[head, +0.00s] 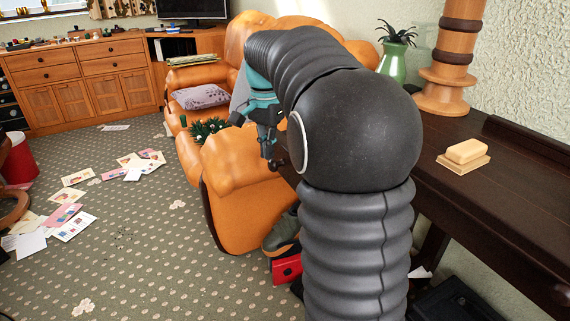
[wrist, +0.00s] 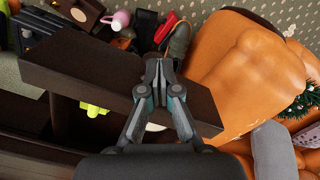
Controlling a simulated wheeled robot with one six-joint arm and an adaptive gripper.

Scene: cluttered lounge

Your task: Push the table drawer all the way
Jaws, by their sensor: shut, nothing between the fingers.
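The dark brown wooden table (head: 500,215) stands at the right in the head view. In the wrist view a long dark wooden panel (wrist: 80,65), which looks like the front of the table drawer, crosses the middle. A yellow-green object (wrist: 94,109) and part of a white one show on its near side, so the drawer looks partly open. How far is unclear. My gripper (wrist: 158,66) is shut and empty, with its fingertips over the panel's far edge; contact cannot be told. In the head view my gripper (head: 270,160) is left of my arm, which hides the drawer.
An orange armchair (head: 240,190) stands close beside my gripper. A shoe (head: 282,235) and a red object (head: 286,269) lie on the floor near the table. Papers litter the carpet at left.

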